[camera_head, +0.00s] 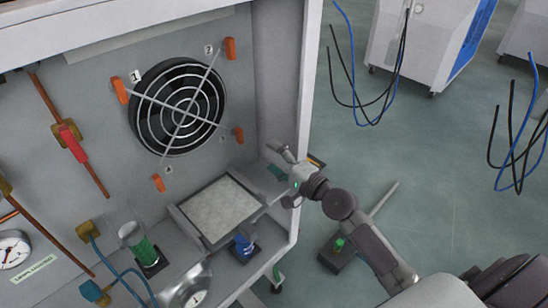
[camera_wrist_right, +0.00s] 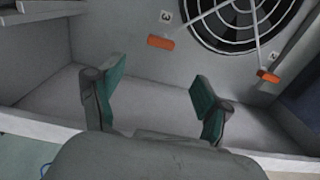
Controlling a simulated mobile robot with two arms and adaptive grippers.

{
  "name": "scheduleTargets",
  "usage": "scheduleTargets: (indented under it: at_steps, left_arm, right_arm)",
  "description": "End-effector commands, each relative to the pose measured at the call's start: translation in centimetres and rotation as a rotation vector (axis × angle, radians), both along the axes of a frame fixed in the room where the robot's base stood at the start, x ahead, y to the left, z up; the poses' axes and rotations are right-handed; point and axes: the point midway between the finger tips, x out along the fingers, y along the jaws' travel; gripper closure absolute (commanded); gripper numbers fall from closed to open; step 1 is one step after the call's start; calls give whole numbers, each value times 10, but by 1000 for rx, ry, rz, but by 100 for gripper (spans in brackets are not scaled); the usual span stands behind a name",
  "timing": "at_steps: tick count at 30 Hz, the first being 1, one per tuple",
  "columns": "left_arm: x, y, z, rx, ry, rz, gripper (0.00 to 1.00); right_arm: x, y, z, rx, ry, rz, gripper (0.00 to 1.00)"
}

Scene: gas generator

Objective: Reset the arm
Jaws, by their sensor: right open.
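My right arm (camera_head: 350,212) reaches in from the lower right to the right edge of the open cabinet. My right gripper (camera_head: 276,160) is just inside that edge, right of the fan. In the right wrist view the gripper (camera_wrist_right: 158,78) has its two green-padded fingers wide apart. Nothing is between them, and the grey cabinet wall shows beyond. My left gripper is in neither view.
The round fan (camera_head: 177,107) has orange clips around it; it also shows in the right wrist view (camera_wrist_right: 240,20). Below are a framed pale panel (camera_head: 221,207), a green cylinder (camera_head: 142,246) and a blue item (camera_head: 243,243). The cabinet's side edge (camera_head: 305,130) stands close to my right arm.

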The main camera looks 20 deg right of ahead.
Motion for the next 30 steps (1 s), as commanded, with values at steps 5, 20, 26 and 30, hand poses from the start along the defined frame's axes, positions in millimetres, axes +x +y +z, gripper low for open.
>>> scheduleTargets:
  at_steps: [5,20,26,30]
  left_arm:
    - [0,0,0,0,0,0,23]
    - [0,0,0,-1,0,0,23]
    - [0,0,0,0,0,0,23]
    - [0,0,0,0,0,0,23]
  right_arm:
    - [0,0,0,0,0,0,23]
    - [-48,52,-51,-333,81,164,23]
    - [-141,89,-126,-882,224,433,23]
    - [-191,86,-154,-1133,319,566,23]
